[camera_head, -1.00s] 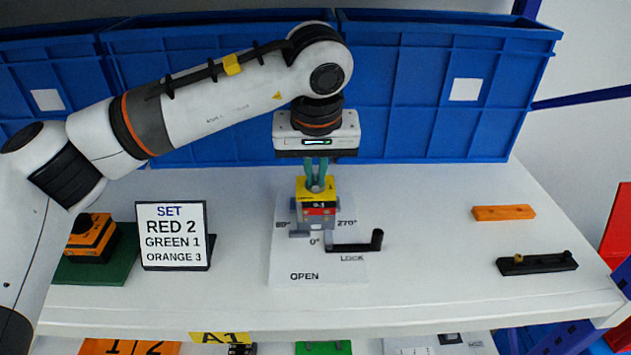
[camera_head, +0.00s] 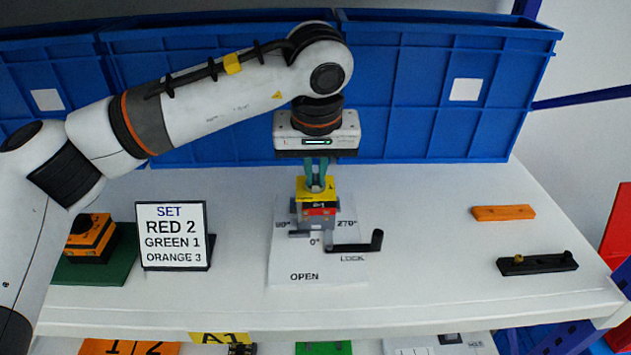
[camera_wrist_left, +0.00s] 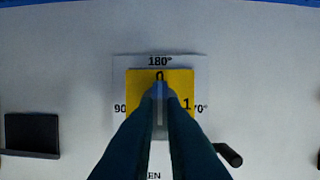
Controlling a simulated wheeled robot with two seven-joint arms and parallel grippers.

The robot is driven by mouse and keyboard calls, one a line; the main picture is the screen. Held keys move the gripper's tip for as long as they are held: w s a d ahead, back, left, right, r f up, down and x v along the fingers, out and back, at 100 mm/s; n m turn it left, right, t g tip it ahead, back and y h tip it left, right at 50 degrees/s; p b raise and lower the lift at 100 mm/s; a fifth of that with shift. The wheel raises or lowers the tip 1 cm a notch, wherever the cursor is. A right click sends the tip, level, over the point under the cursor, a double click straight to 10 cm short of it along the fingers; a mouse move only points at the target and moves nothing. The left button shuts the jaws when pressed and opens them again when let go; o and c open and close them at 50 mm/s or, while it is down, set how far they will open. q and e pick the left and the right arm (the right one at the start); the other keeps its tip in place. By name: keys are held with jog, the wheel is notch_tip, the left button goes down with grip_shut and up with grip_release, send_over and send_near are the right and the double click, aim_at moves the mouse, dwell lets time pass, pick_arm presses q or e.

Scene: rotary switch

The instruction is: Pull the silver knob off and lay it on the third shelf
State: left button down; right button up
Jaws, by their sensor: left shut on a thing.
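The silver knob (camera_wrist_left: 160,104) sits on top of the yellow-topped switch box (camera_head: 316,201), in the middle of the white shelf. My left gripper (camera_head: 317,183) points straight down over the box, its two teal fingers shut on the knob. The left wrist view shows the fingers on both sides of the knob, above the yellow top (camera_wrist_left: 136,84) with its digits. Most of the knob is hidden between the fingers. The box stands on a white plate (camera_head: 295,268) marked with angles, OPEN and LOCK. My right gripper is not in view.
A black crank handle (camera_head: 357,246) sticks out at the box's front right. A sign (camera_head: 173,236) reading RED 2, GREEN 1, ORANGE 3 stands left. An orange bar (camera_head: 503,213) and a black bar (camera_head: 537,263) lie right. Blue bins (camera_head: 430,90) stand behind. A lower shelf shows below the front edge.

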pick_arm(q)
jog(key=shift+w+r, duration=0.1)
jog(key=shift+r, duration=0.1)
dwell(0.4)
